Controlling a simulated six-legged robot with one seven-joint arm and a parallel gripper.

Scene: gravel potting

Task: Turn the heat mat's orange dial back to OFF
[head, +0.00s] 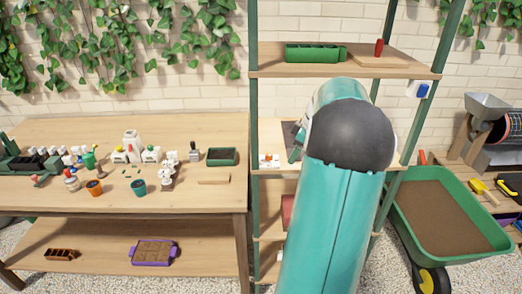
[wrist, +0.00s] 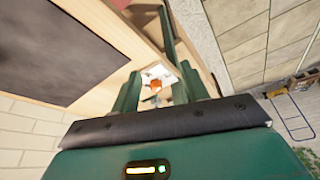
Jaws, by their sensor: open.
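The heat mat (wrist: 62,45) is a dark flat panel on a wooden shelf, at the upper left of the wrist view. A small white control box (wrist: 149,75) with the orange dial (wrist: 155,85) shows past my fingers. The dial's setting is too small to read. My gripper (wrist: 160,72) is open, with its two green fingers apart and the dial seen between them; I see no contact. In the head view my arm hides most of the gripper and part of the mat (head: 289,129).
A green shelf rack (head: 253,120) holds that middle shelf, with a green planter (head: 312,53) on the shelf above. A wooden table (head: 75,128) with pots and bottles stands left. A green wheelbarrow (head: 480,245) stands right. A rack post (wrist: 168,35) rises near my fingers.

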